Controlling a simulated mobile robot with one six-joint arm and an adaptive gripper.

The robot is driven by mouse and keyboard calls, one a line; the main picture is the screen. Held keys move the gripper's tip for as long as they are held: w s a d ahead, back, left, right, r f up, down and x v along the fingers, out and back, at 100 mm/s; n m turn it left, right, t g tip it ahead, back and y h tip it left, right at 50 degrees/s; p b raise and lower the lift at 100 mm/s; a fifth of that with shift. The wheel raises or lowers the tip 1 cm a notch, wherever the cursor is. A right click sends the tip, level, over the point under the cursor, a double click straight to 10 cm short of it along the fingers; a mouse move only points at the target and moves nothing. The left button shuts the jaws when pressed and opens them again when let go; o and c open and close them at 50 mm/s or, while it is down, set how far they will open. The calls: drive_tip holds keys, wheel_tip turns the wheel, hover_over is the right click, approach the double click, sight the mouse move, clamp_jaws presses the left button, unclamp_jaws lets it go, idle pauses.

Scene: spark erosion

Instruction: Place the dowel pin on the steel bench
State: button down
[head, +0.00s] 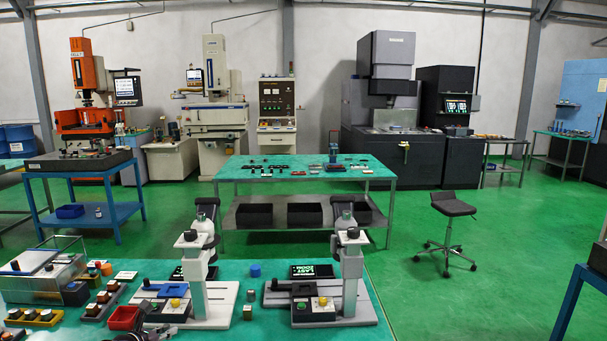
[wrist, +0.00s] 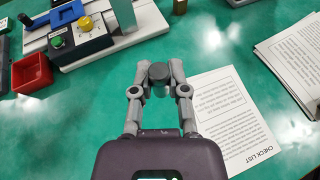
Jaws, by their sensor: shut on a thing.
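In the wrist view my gripper (wrist: 160,80) is shut on a short dark grey cylinder, the dowel pin (wrist: 158,72), held between its two fingertips. The pin is over the green top of the near table (wrist: 105,115); I cannot tell how high above it. In the head view the pin cannot be made out. No bench is plainly marked as the steel bench. A table with a green top (head: 230,173) and a grey metal lower shelf stands mid-room, and a grey metal-framed table (head: 503,142) stands at the back right.
Printed sheets (wrist: 235,115) lie right of my gripper in the wrist view. A red bin (wrist: 32,72) and a device with a green button (wrist: 57,42) are at its left. A black stool (head: 452,207) stands on the green floor, which is clear around it.

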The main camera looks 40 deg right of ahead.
sight(166, 327)
drive_tip(key=shift+r+p, duration=2.3)
drive_tip(key=shift+r, duration=0.45)
drive_tip(key=shift+s, duration=0.2)
